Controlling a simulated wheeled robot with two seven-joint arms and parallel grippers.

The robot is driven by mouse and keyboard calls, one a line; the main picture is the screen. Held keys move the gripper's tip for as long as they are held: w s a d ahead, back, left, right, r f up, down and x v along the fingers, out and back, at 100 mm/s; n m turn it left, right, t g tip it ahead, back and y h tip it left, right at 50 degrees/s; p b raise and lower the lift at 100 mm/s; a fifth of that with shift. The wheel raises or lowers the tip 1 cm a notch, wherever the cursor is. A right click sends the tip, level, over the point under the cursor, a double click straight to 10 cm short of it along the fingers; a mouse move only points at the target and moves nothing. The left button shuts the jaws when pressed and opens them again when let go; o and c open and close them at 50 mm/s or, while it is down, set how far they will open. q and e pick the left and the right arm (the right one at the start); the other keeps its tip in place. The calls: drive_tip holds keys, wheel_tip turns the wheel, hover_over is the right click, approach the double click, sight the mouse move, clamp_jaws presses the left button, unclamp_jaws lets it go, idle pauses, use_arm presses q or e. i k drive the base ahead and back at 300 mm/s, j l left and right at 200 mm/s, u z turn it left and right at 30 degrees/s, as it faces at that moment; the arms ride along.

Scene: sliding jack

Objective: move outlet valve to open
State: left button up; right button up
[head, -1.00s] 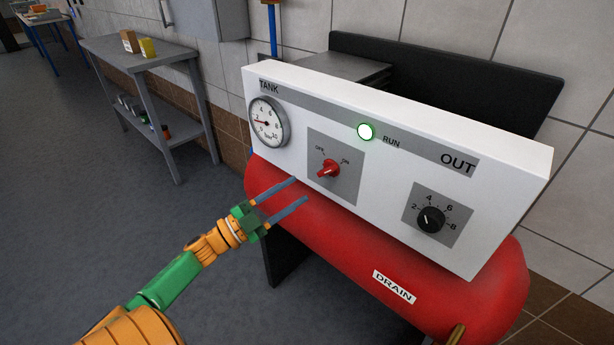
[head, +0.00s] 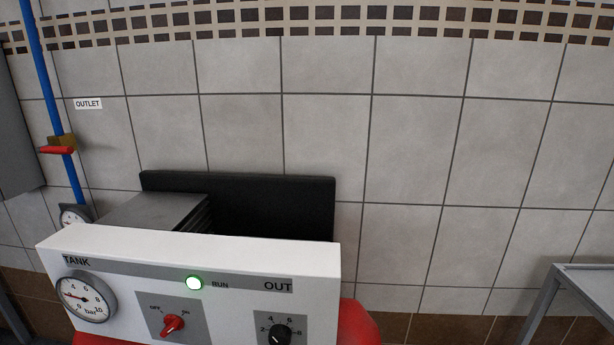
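The outlet valve (head: 62,142) sits on a blue vertical pipe (head: 40,62) on the wall at the far left of the head view. It has a brass body, and its red handle (head: 57,150) lies crosswise to the pipe. A white OUTLET label (head: 88,103) is on the wall beside the pipe. Neither of my grippers is in view now.
A grey table (head: 590,277) is at right.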

sight(51, 148)
drive_tip(key=u, duration=1.45)
